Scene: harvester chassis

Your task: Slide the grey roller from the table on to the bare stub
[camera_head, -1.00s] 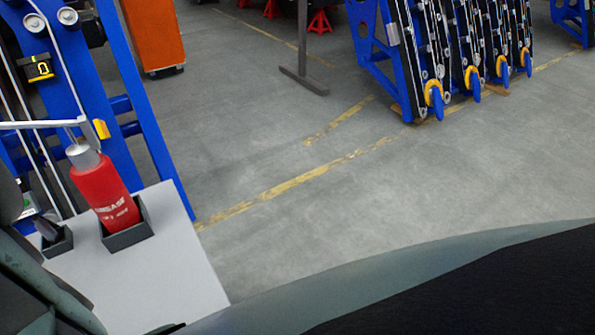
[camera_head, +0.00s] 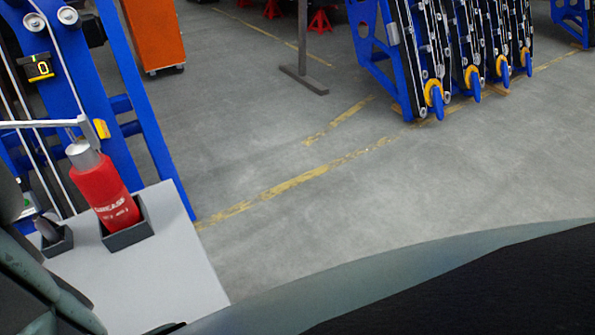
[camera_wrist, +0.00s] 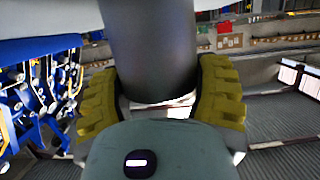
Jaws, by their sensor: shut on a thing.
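My gripper (camera_wrist: 158,88) shows in the wrist view, its yellow ribbed finger pads closed on both sides of a dark grey cylinder, the grey roller (camera_wrist: 150,38). The roller's upper end runs out of the top of the picture. The light grey table (camera_head: 180,270) is at the lower left of the head view, and no roller shows on its visible part. The blue chassis frame (camera_head: 150,135) stands behind the table, with pale round rollers (camera_head: 36,22) at its top. I cannot make out the bare stub in either view.
A red grease bottle (camera_head: 105,190) stands in a dark holder (camera_head: 127,236) on the table, with a smaller dark holder (camera_head: 58,243) beside it. An orange cabinet (camera_head: 152,35) and more blue frames (camera_head: 375,60) stand farther back. The floor between is clear.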

